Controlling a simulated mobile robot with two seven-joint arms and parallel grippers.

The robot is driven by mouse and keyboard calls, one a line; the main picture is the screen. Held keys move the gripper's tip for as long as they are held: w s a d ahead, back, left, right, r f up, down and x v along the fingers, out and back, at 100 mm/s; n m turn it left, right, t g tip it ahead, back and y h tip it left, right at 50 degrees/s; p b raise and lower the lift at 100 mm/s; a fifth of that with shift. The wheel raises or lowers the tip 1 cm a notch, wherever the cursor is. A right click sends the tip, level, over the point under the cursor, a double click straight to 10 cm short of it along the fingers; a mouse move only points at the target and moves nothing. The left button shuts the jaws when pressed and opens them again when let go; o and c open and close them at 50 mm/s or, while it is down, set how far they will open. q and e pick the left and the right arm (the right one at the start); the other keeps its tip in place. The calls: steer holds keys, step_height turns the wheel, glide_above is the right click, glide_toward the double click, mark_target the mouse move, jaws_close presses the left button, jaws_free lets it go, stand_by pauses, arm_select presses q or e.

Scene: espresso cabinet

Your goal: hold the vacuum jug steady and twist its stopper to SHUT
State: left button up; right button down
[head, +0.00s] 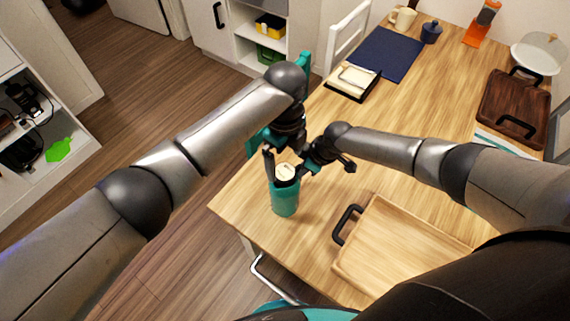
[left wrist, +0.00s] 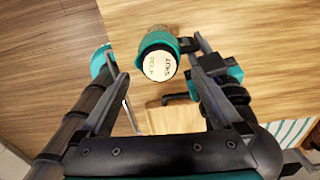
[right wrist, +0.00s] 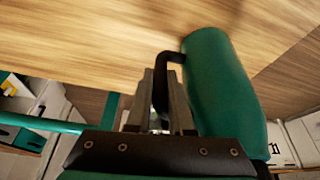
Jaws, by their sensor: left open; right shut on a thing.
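The teal vacuum jug (head: 286,201) stands upright near the table's left edge. Its pale round stopper (head: 284,171) faces up; in the left wrist view the stopper (left wrist: 159,66) carries small dark lettering that I cannot read surely. My left gripper (left wrist: 154,72) is open above the jug, its fingers spread to either side of the stopper and apart from it. My right gripper (right wrist: 163,88) is shut on the jug's black handle (right wrist: 168,57), with the teal body (right wrist: 218,85) just right of the fingers. In the head view the handle is mostly hidden by my right gripper.
A pale wooden tray (head: 395,250) with a black handle lies right of the jug. A dark-framed box (head: 353,82), a navy mat (head: 382,54) and a dark brown tray (head: 513,104) lie farther back. The table's left edge is close to the jug.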

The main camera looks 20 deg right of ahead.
mark_target(285, 171)
arm_select(q)
step_height(285, 171, up, 8)
steer(key=shift+r, duration=0.2)
stand_by(0.3)
step_height(285, 171, down, 13)
steer(key=n, duration=1.8)
steer(key=shift+r, duration=0.2)
steer(key=shift+c, duration=0.3)
steer(key=c, duration=1.3)
